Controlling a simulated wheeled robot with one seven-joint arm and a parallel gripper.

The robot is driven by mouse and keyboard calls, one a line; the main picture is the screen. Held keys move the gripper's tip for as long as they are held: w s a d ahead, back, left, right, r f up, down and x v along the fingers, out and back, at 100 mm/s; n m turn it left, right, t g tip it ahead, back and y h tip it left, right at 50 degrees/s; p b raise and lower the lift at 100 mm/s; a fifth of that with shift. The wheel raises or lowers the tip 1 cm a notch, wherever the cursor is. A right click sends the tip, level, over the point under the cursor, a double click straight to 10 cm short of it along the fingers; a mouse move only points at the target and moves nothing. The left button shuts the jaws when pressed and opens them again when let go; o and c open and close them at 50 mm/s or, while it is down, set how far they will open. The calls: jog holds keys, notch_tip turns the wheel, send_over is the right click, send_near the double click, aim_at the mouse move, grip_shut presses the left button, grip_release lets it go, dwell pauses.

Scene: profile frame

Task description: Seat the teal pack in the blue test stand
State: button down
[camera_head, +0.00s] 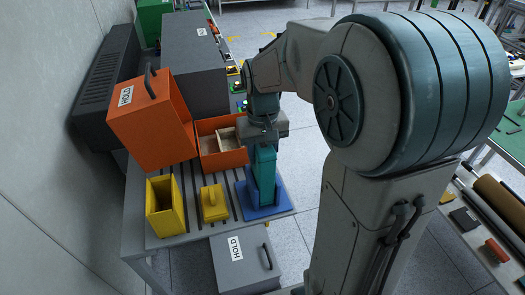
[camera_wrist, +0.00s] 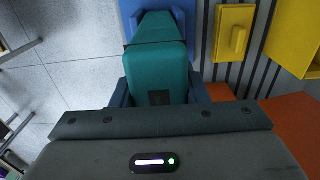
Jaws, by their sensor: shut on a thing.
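The teal pack (camera_head: 264,172) stands upright in my gripper (camera_head: 264,143), over the blue test stand (camera_head: 282,198) at the right front of the grey bench. In the wrist view, the pack (camera_wrist: 160,66) lies between my two dark blue fingers (camera_wrist: 158,94), which are shut on its near end. The stand shows beyond and beside the pack's far end in the wrist view (camera_wrist: 130,8). The pack's lower end overlaps the stand in the head view. I cannot tell whether it touches or sits inside the stand. The pack hides the stand's middle.
A yellow lid-like block (camera_head: 213,204) and an open yellow box (camera_head: 163,208) stand left of the stand. Behind are an open orange bin (camera_head: 222,155) with compartments and a tall orange case (camera_head: 150,125). The slotted bench (camera_head: 180,180) has narrow bare strips between them.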

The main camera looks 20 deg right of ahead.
jog(key=shift+f, duration=0.1)
jog(key=c, duration=0.7)
grip_release()
jog(key=shift+c, duration=0.2)
notch_tip(320, 180, up, 14)
jog(key=shift+p, duration=0.3)
jog(key=shift+f, duration=0.1)
jog(key=s+f+t, duration=0.2)
jog(key=s+f, duration=0.9)
jog(key=s, duration=0.2)
jog(key=shift+s+t, duration=0.4)
